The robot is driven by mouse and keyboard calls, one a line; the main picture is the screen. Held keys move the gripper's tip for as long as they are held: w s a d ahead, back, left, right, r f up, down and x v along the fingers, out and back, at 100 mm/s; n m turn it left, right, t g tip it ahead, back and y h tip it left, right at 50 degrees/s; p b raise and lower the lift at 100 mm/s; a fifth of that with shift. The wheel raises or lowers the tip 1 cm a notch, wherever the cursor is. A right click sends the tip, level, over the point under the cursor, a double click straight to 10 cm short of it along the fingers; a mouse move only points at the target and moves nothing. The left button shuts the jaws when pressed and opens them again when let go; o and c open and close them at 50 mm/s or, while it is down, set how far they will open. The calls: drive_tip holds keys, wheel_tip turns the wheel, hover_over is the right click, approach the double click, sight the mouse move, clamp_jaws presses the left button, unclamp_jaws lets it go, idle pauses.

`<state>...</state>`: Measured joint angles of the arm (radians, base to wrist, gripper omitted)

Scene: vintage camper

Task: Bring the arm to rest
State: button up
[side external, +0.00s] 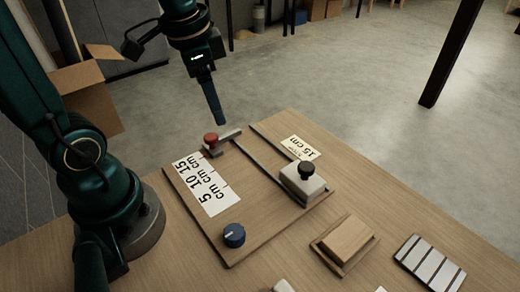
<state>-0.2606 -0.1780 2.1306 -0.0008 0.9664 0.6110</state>
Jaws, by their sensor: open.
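My gripper (211,97) points down and hangs above the back edge of the wooden board, a little above the red-topped knob. Its fingers look narrow and overlap from this side, and I see nothing between them. The wooden board (226,247) lies on the table (420,214) and carries a red knob (211,138) at its back, a blue knob (234,235) at its front, and a white block with a black knob (304,183) at its right. A white label (206,187) with 5, 10 and 15 cm marks lies on the board.
A small label reading 15 cm (301,148) lies behind the white block. A wooden block (346,237) sits in a shallow tray to the right, beside a striped grey-white plate (430,263). A cardboard box (92,101) stands at the left. A dark post (452,52) rises behind the table.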

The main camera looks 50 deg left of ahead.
drive_tip(key=s+d+r+n+t, duration=0.1)
drive_tip(key=s+d+n+t, duration=0.2)
drive_tip(key=s+d+n, duration=0.1)
drive_tip(key=shift+s+d+r+h, duration=0.2)
drive_tip(key=shift+s+d+h, duration=0.1)
drive_tip(key=shift+s+d, duration=0.75)
drive_tip(key=shift+o, duration=0.3)
drive_tip(key=shift+s+a, duration=0.1)
drive_tip(key=shift+a, duration=0.1)
